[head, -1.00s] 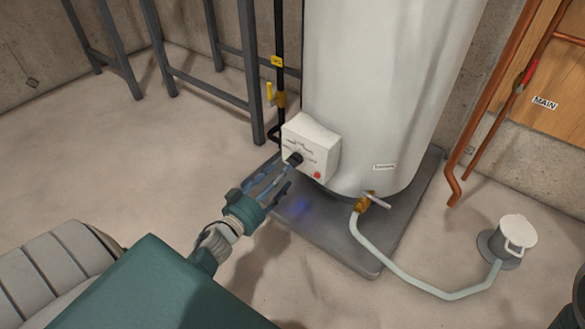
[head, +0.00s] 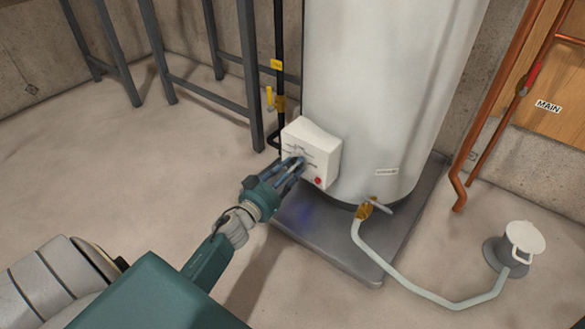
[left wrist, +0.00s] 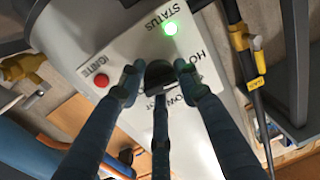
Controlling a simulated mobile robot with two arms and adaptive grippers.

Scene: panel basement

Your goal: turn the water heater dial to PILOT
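The water heater (head: 385,80) is a tall pale cylinder with a white control box (head: 312,138) low on its front. In the left wrist view, the black dial (left wrist: 159,72) sits on the box face (left wrist: 125,50). Parts of "HOT" and "LOW" lettering show beside it; fingers hide other marks, and I cannot read its setting. My left gripper (head: 297,165) is at the dial. Its fingers (left wrist: 158,85) surround the dial, with fingertips close on both sides and one finger below; I cannot tell whether they press on it. My right gripper is not in view.
The box has a lit green status light (left wrist: 170,28) and a red ignite button (head: 318,181). A yellow-handled gas valve (head: 270,98) stands left of the heater. A brass drain valve (head: 364,209) and pale hose (head: 400,280) are at right.

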